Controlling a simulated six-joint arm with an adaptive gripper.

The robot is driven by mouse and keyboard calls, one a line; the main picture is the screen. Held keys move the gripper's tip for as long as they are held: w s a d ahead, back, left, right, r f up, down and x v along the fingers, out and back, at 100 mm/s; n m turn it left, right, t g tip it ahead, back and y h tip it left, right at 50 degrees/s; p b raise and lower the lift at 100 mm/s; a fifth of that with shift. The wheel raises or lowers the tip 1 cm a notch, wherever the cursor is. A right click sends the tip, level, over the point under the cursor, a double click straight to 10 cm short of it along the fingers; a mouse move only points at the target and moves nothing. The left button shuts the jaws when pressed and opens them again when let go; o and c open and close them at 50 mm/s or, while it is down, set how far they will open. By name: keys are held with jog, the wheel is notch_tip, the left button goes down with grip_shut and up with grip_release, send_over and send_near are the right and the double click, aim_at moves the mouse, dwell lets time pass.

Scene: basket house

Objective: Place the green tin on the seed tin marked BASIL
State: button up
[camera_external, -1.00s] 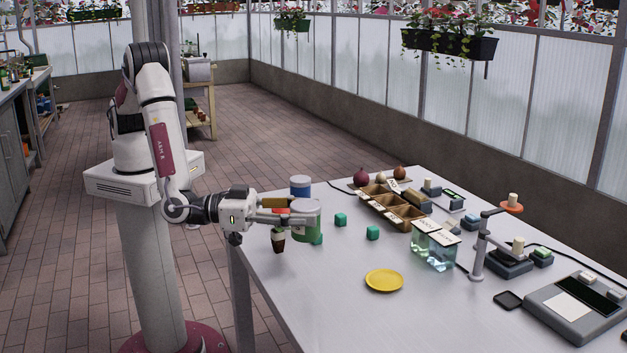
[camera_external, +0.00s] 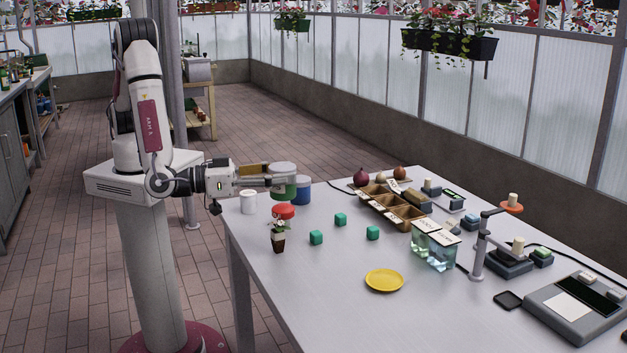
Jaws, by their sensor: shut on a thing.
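My gripper (camera_external: 285,179) is shut on the green tin (camera_external: 283,192), which has a pale lid and is held upright. It is at the table's far left, partly in front of the blue tin (camera_external: 303,192) and above the red tin (camera_external: 283,212) in the picture. A white tin (camera_external: 249,203) stands left of these, below my gripper's body. No BASIL marking is readable, so I cannot tell which tin bears it. The gap beneath the green tin is hard to judge.
A small potted plant (camera_external: 278,238) stands in front of the red tin. Several green cubes (camera_external: 341,219) lie to the right, and a yellow plate (camera_external: 384,280) is nearer. A wooden seed tray (camera_external: 407,214) and glass jars (camera_external: 441,252) stand further right. The table's front middle is clear.

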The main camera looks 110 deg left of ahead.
jog(key=s+a+r+n+g+y, duration=0.2)
jog(key=s+a+n+g+y, duration=0.4)
jog(key=s+a, duration=0.9)
jog(key=s+g, duration=0.1)
jog(key=s, duration=0.1)
jog(key=shift+s, duration=0.35)
jog(key=shift+d, duration=0.1)
send_over(247, 193)
jog(key=shift+f, duration=2.85)
jog(key=shift+f, duration=2.05)
jog(key=shift+f, duration=0.15)
jog(key=o, duration=1.2)
